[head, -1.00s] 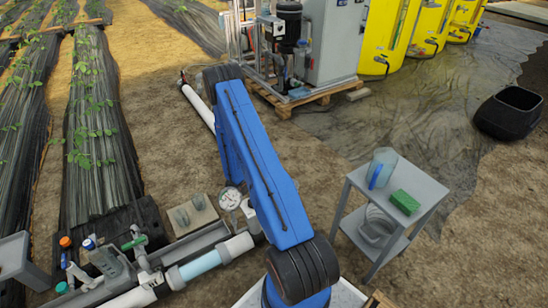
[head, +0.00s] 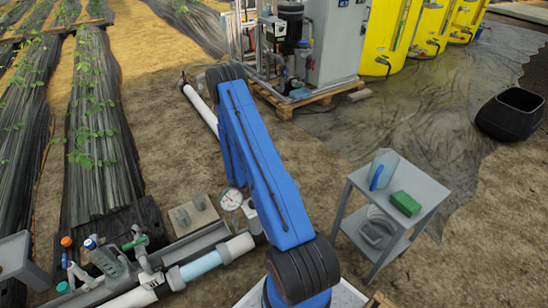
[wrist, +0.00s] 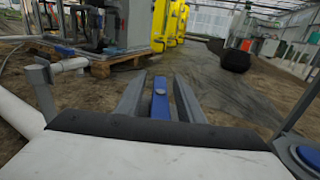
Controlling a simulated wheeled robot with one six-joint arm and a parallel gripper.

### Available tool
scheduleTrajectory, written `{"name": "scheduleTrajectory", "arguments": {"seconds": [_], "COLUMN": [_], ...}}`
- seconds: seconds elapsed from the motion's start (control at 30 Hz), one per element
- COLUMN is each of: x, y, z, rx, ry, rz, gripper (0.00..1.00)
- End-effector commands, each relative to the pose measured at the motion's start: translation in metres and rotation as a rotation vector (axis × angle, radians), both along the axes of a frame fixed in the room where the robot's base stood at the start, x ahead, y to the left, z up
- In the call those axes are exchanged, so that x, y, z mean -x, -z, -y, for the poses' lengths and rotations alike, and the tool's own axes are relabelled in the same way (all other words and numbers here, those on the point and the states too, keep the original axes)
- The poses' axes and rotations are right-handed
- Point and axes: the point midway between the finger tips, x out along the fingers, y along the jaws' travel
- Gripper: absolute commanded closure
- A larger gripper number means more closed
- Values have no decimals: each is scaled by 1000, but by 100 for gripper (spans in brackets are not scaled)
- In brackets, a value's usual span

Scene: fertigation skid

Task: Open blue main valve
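A blue lever handle (wrist: 160,98) with a hole near its far end lies between the two grey fingers of my gripper (wrist: 159,100) in the wrist view. It looks like the blue main valve's handle; its valve body is hidden below my wrist. The fingers stand apart on both sides of the handle, and I see no clear contact. In the head view my blue arm link covers the gripper and this handle.
A pipe with a pressure gauge (head: 231,199) runs beside my arm. A black tub (head: 510,113) and yellow tanks (head: 383,35) stand farther back.

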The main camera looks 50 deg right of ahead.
Motion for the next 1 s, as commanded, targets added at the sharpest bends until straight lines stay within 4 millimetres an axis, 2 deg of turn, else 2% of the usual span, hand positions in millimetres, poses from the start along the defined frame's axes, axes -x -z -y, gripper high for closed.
{"name": "scheduleTrajectory", "arguments": {"seconds": [0.3, 0.5, 0.9, 1.0], "x": [6, 10, 12, 12], "y": [0, 0, 0, -1], "z": [-44, -65, -71, -71], "rx": [0, 0, 0, 0], "ry": [-4, -2, 0, 1], "rz": [-2, -1, 0, 1], "gripper": [66, 66, 66, 90]}}
